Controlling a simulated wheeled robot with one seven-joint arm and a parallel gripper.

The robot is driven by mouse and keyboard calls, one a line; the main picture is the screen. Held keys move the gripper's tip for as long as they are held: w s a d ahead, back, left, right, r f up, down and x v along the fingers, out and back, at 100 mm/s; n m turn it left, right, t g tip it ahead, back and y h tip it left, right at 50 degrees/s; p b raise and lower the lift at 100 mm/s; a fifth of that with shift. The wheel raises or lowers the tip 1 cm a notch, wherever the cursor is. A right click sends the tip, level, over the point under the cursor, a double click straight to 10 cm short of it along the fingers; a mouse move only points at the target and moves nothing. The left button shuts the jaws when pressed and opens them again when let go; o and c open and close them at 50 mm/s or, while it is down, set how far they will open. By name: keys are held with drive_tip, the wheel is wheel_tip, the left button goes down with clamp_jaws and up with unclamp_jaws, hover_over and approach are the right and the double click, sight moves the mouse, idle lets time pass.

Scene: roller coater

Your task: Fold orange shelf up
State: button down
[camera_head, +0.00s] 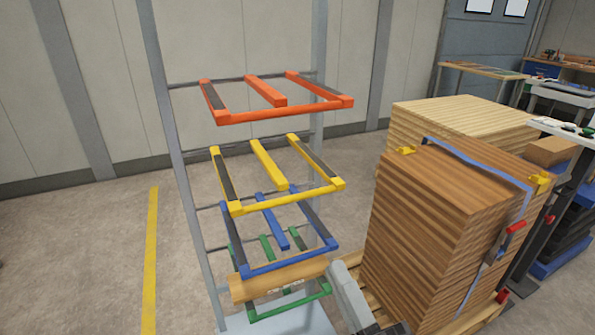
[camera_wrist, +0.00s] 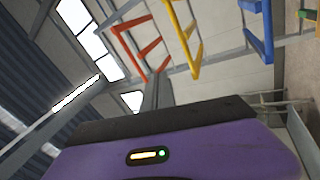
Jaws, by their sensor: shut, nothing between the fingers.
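The orange shelf (camera_head: 275,103) is the top frame on a grey upright rack. It sticks out roughly level towards the front, with dark strips on its side arms and a bar in the middle. In the wrist view, which is turned on its side, the orange shelf (camera_wrist: 140,50) shows at the upper middle, beyond my gripper (camera_wrist: 157,88). The gripper's grey fingers are together with nothing between them, above its purple body. They look apart from the shelf, though the exact distance is unclear.
Below hang a yellow shelf (camera_head: 288,201), a blue shelf (camera_head: 290,262) and a green shelf (camera_head: 290,306), all folded out. A wooden piece (camera_head: 262,283) lies low on the rack. A tall strapped board stack (camera_head: 425,215) stands close on the right. Floor left is clear.

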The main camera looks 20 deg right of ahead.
drive_tip(key=w+r+n+t+p, duration=0.2)
drive_tip(key=w+r+n+p, duration=0.3)
drive_tip(key=w+r+n, duration=1)
drive_tip(key=shift+w+d+r+n, duration=0.35)
drive_tip(key=shift+w+n, duration=1)
drive_tip(key=shift+n, duration=1.35)
drive_tip(key=shift+f, duration=0.1)
drive_tip(key=shift+p, duration=0.3)
